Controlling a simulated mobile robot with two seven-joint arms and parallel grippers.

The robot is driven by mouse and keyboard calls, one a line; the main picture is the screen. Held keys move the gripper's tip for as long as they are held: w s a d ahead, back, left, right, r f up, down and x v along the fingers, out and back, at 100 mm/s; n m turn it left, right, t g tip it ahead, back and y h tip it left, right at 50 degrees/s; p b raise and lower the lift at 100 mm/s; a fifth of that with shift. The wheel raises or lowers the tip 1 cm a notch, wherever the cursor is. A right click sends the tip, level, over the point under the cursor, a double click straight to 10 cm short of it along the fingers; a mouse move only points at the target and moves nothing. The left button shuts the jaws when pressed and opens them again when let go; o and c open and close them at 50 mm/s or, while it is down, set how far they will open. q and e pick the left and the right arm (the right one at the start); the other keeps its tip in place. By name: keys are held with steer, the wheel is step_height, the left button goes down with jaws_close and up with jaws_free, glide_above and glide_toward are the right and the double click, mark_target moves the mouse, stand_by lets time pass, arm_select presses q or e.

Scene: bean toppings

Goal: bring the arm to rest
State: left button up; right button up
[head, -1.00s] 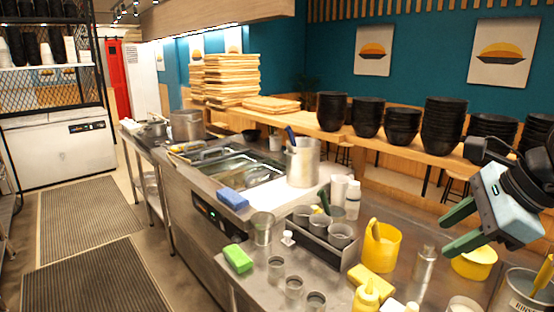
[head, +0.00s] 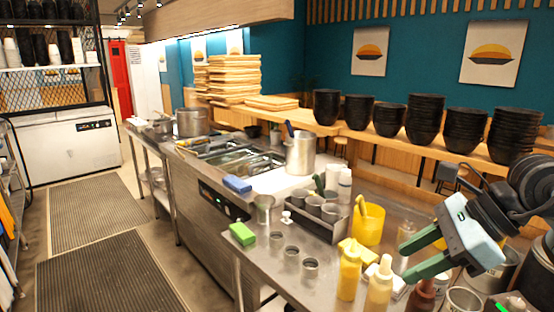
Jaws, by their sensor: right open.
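My right gripper (head: 406,262) is at the lower right of the head view, its two green fingers spread apart with nothing between them. It hangs above the right part of the steel counter (head: 328,270), to the right of the yellow container (head: 369,224). My right arm comes in from the right edge. My left gripper is not in the head view.
Below and left of my right gripper stand yellow squeeze bottles (head: 349,270). A dark caddy (head: 318,226) holds metal cups. A green sponge (head: 242,234) and a blue sponge (head: 237,184) lie farther left. Stacked black bowls (head: 424,119) line the wooden ledge. Floor mats (head: 97,212) lie at left.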

steer(key=s+a+f+m+g+y, duration=0.25)
steer(key=a+f+m+y, duration=0.4)
steer(key=a+y, duration=0.45)
steer(key=w+d+f+m+t+h, duration=0.1)
steer(key=d+f+m+t+h, duration=0.3)
steer(key=f+m+t, duration=0.8)
steer(key=d+f+m+t+h, duration=0.2)
steer(key=f+m+t+h, duration=0.45)
steer(key=m, duration=1.15)
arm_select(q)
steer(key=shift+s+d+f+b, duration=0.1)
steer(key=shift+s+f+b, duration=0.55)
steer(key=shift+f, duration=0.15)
arm_select(e)
steer(key=s+d+f+m+g+h, duration=0.2)
steer(key=s+f+m+g, duration=0.3)
steer(key=s+f, duration=0.6)
steer(key=s+d+f+m+g+h, duration=0.1)
steer(key=s+f+m+g+h, duration=0.3)
steer(key=s+f+m, duration=0.3)
steer(key=s+f+g, duration=0.1)
steer(key=s+f, duration=0.2)
steer(key=f, duration=0.4)
steer(key=shift+s+d, duration=0.35)
steer(key=shift+d, duration=0.05)
